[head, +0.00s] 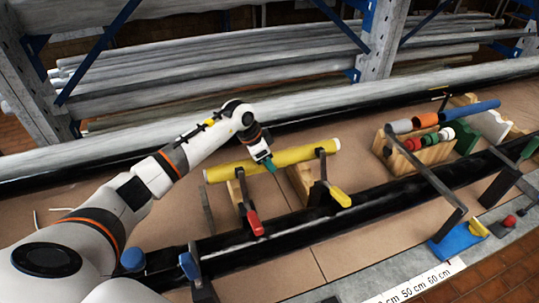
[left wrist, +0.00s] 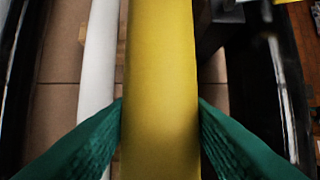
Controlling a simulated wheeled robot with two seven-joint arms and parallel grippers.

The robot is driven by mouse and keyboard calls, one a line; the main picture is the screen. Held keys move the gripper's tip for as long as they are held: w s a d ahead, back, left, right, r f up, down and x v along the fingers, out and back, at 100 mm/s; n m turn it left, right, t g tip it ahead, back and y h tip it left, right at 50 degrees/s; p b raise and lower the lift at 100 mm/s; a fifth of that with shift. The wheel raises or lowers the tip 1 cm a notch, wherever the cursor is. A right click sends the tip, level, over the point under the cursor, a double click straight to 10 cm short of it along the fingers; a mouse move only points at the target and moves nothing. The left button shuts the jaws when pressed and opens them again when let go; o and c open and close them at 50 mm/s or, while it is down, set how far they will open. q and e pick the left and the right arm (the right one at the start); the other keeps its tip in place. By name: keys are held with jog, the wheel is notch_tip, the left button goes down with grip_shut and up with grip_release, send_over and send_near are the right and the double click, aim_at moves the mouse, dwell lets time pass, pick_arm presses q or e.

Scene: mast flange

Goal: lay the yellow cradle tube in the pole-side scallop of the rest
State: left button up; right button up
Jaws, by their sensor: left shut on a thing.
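The long yellow tube (head: 225,171) lies crosswise over two pale wooden blocks, which look like the rest (head: 303,184); it also fills the middle of the left wrist view (left wrist: 160,70). My left gripper (head: 268,163) is at the tube's middle from above, its green fingers shut on the tube's two sides. I cannot tell whether the tube touches the blocks or hangs just above them. The scallops are hidden under the tube. My right gripper is not in view.
A black pole (head: 290,222) runs in front, with red-handled (head: 255,222) and yellow-handled (head: 339,196) clamps close to the tube. A wooden block (head: 405,160) with coloured rings and a blue tube (head: 470,111) stands at right. Racked pipes (head: 280,75) lie behind.

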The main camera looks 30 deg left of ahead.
pick_arm(q)
jog(key=shift+r, duration=0.1)
jog(key=shift+a+p, duration=0.1)
jog(key=shift+p, duration=0.2)
jog(key=shift+s+f+b, duration=0.1)
jog(key=shift+f+b, duration=0.45)
jog(key=shift+f, duration=0.35)
notch_tip(320, 180, down, 8)
jog(key=b, duration=0.3)
jog(key=shift+b, duration=0.3)
jog(key=shift+r, duration=0.1)
jog(key=o, duration=1.3)
